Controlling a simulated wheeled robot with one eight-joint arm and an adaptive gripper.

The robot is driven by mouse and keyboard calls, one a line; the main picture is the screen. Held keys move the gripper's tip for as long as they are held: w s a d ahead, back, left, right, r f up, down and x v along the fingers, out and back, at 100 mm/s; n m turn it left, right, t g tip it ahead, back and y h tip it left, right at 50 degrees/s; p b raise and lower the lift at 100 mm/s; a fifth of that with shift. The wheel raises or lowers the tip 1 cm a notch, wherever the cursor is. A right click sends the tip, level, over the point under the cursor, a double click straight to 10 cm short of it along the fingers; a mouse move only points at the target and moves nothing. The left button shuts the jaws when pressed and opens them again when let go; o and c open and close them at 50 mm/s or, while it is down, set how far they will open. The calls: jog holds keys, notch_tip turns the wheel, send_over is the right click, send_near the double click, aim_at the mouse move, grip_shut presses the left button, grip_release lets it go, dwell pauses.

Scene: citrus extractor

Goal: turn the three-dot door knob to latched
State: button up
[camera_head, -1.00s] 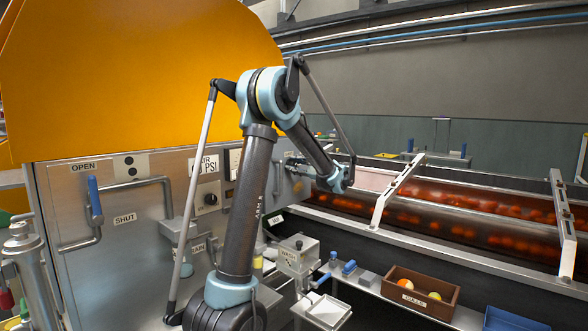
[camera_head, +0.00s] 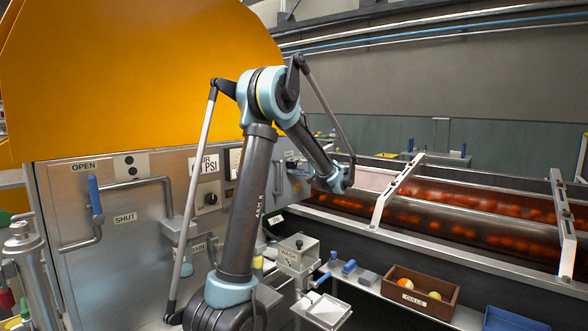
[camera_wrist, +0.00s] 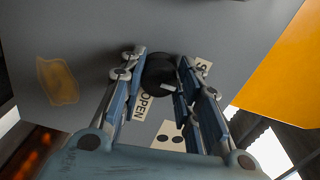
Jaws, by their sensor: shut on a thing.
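The round black door knob (camera_wrist: 158,73) sits on a grey panel in the wrist view, with a short white mark on its lower edge. My gripper (camera_wrist: 161,80) has one finger on each side of the knob and is shut on it. A white OPEN label (camera_wrist: 144,103) lies beside the left finger. In the head view my gripper is small against the panel and the knob cannot be made out.
An orange hood (camera_head: 140,75) rises above the steel panel. A blue-handled lever (camera_head: 95,197) is at the left, between OPEN and SHUT labels. A conveyor with oranges (camera_head: 430,215) runs along the right. A brown culls box (camera_head: 420,302) stands on the lower shelf.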

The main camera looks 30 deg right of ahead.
jog(key=shift+a+f+n, duration=0.1)
jog(key=shift+f+n, duration=0.05)
jog(key=shift+n, duration=0.45)
jog(key=o, duration=1.1)
jog(key=shift+c, duration=0.2)
jog(key=v, duration=1.1)
jog(key=shift+s, duration=0.4)
